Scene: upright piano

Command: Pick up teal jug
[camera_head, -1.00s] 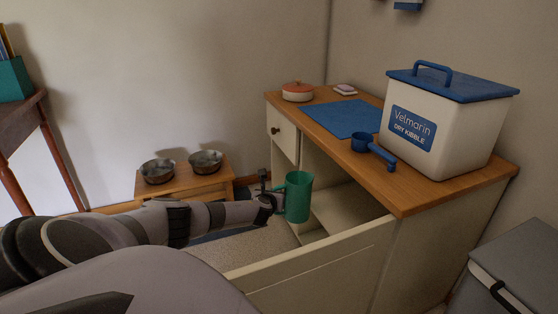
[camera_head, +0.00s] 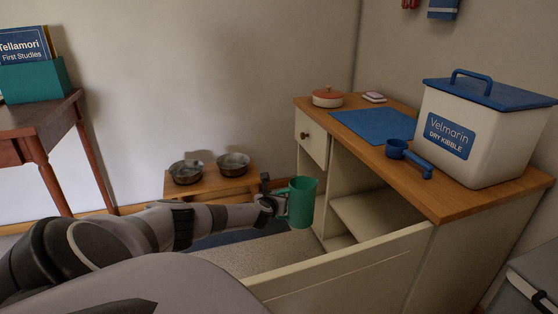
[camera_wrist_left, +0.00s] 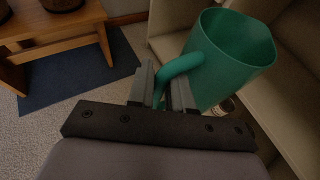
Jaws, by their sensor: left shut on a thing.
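The teal jug (camera_head: 301,202) is held upright in the air in front of the open cabinet in the head view. My left gripper (camera_head: 272,203) reaches in from the left and is shut on the jug's handle. In the left wrist view, the gripper's fingers (camera_wrist_left: 163,90) close around the handle of the jug (camera_wrist_left: 232,55), whose open top is visible. The jug's inside bottom is hidden. My right gripper is not in view.
The cabinet (camera_head: 312,137) has an open front panel (camera_head: 345,268) below the jug. Two metal bowls stand on a low wooden stand (camera_head: 216,188).

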